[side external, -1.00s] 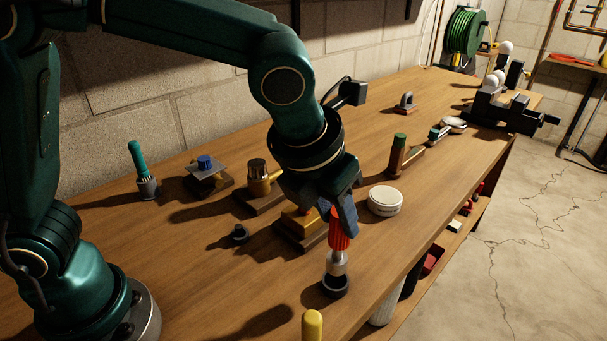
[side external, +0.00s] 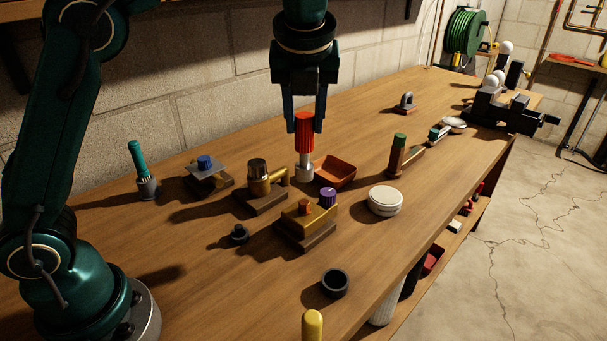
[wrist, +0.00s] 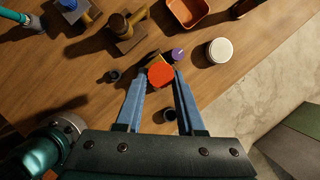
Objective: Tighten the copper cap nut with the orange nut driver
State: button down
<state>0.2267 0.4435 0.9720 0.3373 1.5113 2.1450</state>
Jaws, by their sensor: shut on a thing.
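My gripper (side external: 305,127) is shut on the red-orange handle of the nut driver (side external: 304,146). The driver is upright, with its silver socket end down. In the side view it shows behind the brass block (side external: 322,217). The copper cap nut (side external: 305,206) sits on that block, left of a purple knob (side external: 328,196). The driver's socket looks apart from the nut, above it in the picture; its exact height is unclear. In the wrist view the handle's end (wrist: 160,76) lies between the fingers and hides part of the block, and the nut does not show.
The black ring holder (side external: 334,283) stands empty in front. A brass fitting (side external: 260,180), a small black part (side external: 239,233), an orange tray (side external: 338,170) and a white round tin (side external: 385,201) surround the block.

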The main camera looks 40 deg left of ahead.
aim_at(304, 161)
dwell(0.3)
jog(key=shift+f, duration=2.25)
jog(key=shift+f, duration=0.2)
jog(key=shift+f, duration=0.95)
jog(key=shift+f, duration=0.15)
jog(key=shift+m+t+h, duration=0.3)
jog(key=shift+m, duration=0.6)
jog(key=shift+r, duration=2.65)
